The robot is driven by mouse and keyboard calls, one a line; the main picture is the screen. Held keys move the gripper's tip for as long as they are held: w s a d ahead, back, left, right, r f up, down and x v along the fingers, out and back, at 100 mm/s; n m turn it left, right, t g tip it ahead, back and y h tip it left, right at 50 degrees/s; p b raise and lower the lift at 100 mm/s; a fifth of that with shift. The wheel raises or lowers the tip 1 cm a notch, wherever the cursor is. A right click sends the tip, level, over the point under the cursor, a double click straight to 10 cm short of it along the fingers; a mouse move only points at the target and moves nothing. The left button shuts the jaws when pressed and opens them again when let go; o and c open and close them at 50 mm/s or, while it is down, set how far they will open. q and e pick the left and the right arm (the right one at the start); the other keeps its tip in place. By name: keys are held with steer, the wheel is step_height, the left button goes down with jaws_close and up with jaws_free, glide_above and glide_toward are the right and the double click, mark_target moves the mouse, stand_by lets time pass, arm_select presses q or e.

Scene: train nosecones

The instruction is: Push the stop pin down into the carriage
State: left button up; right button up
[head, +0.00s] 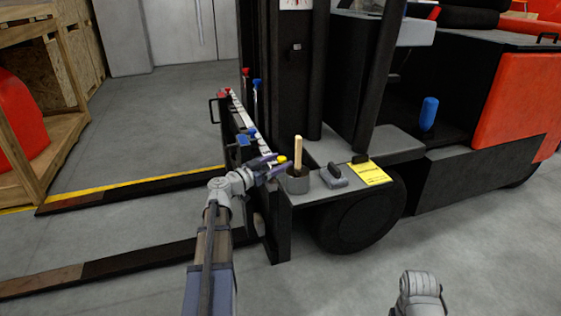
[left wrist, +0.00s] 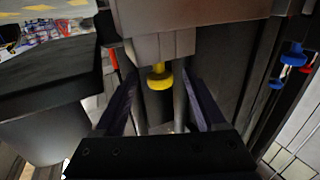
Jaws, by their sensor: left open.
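The stop pin's yellow knob (head: 282,159) shows at the near end of the black carriage (head: 279,222), just past my left gripper's fingertips. In the left wrist view the yellow knob (left wrist: 160,80) is between the two dark finger pads, below a grey block. My left gripper (head: 268,165) is open, its fingers apart on either side of the knob; I cannot tell whether either touches it. The pin's shaft is hard to make out. My right gripper is outside the views; only part of my right arm shows at the lower right.
A grey pot (head: 297,184) with a wooden handle stands close beside the knob. A dark hand tool (head: 334,177) and a yellow sheet (head: 369,172) lie on the truck's step. Blue and red knobs (head: 257,84) show farther along. Two forks stretch left; the front right floor is open.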

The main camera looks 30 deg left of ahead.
arm_select(q)
steer(key=v, duration=0.6)
steer(key=shift+s, duration=0.3)
steer(key=shift+a, duration=0.15)
